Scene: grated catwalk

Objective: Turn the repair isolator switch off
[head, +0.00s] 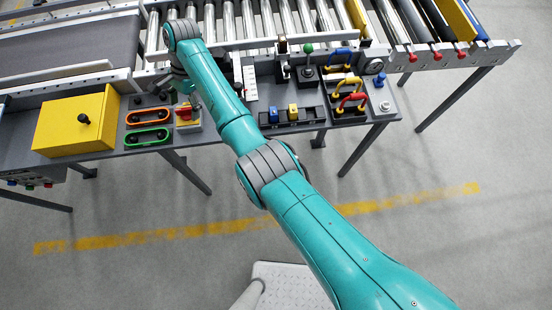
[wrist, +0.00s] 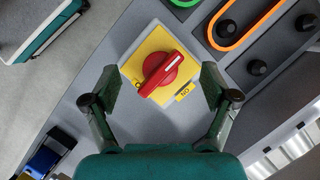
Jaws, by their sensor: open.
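The repair isolator switch is a red rotary knob (wrist: 161,74) on a yellow plate (wrist: 152,42), with a white line on the knob. A small yellow label reading "ON" (wrist: 184,92) is by the plate's edge, and the white line points away from it, toward the upper right. My gripper (wrist: 160,82) is open, with one finger on each side of the knob. No contact with the knob shows.
Green (head: 148,138) and orange (head: 149,117) framed control strips lie left of the switch. A yellow box (head: 76,122) with a black knob is farther left. Blue, yellow and red handles stand to the right. Roller conveyors (head: 275,20) run behind the panel.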

